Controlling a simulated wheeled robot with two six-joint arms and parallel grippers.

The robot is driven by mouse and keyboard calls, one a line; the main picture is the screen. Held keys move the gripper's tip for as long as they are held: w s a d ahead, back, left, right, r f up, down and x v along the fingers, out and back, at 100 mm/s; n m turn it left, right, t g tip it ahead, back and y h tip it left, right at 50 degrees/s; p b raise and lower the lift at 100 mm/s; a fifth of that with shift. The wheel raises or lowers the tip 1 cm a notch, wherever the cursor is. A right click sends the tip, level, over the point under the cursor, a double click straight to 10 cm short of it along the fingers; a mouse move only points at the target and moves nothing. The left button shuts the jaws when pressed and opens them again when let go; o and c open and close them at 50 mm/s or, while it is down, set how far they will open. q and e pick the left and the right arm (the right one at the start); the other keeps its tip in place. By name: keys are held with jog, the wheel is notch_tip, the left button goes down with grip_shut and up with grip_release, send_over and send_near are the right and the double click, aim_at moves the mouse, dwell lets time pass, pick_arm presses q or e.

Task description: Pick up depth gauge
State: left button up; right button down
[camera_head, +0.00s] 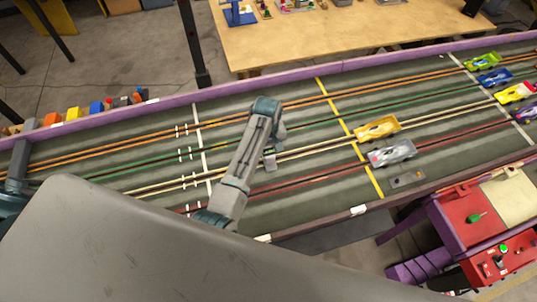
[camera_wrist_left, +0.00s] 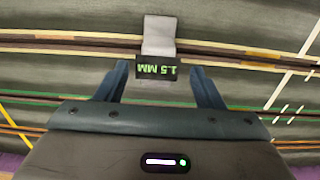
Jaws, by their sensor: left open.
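The depth gauge (camera_wrist_left: 158,38) is a small pale grey piece with a dark block marked "1.5 MM" in green, upside down in the left wrist view. It stands at a slot by the cream lane lines; in the head view it is a small grey piece (camera_head: 270,161) beside my arm. My left gripper (camera_wrist_left: 159,72) is open and empty. Its two dark blue fingers lie on either side of the label, just short of it in the picture; I see no contact. In the head view the gripper (camera_head: 277,138) is partly hidden by its own arm. My right gripper is not in view.
Several more cars stand farther right. A grey plate (camera_head: 407,179) lies near the front edge. The purple wall (camera_head: 300,83) bounds the far side. Track around the gauge is clear.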

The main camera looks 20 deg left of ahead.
aim_at(269, 152)
pick_arm(q)
jog(key=f+p, duration=0.1)
jog(key=f, duration=0.1)
jog(key=f+p, duration=0.1)
jog(key=shift+d+f, duration=0.2)
jog(key=shift+f, duration=0.9)
jog(key=c, duration=1.1)
jog(key=shift+c, duration=0.7)
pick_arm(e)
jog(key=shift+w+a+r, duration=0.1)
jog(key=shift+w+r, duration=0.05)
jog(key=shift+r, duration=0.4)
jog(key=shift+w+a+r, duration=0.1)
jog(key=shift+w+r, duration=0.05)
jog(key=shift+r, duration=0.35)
pick_arm(q)
jog(key=shift+r, duration=0.15)
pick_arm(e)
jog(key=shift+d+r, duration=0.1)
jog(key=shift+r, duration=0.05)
